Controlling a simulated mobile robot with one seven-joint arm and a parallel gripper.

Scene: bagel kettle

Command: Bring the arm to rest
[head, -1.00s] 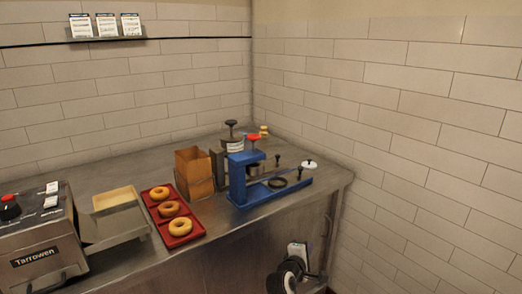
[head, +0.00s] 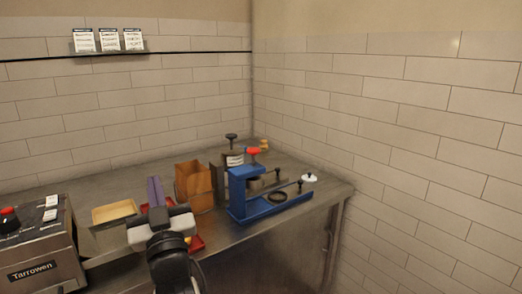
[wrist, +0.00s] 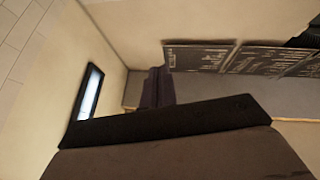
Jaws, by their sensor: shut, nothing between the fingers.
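My gripper (head: 154,182) is shut and empty. In the head view it stands in front of the left part of the counter, with its fingers pointing up, and it hides most of the red tray (head: 197,243) and the bagels on it. In the wrist view the dark fingers (wrist: 155,88) lie together with nothing between them. Beyond them that view shows a wall with dark menu boards (wrist: 200,57) and a bright panel (wrist: 91,92).
The steel counter (head: 265,235) holds a Tarrowen machine (head: 38,255), a pale tray (head: 114,211), a brown box (head: 194,186), a blue press (head: 238,195) and a lidded canister (head: 233,160). Tiled walls close off the back and right. The air above the counter is free.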

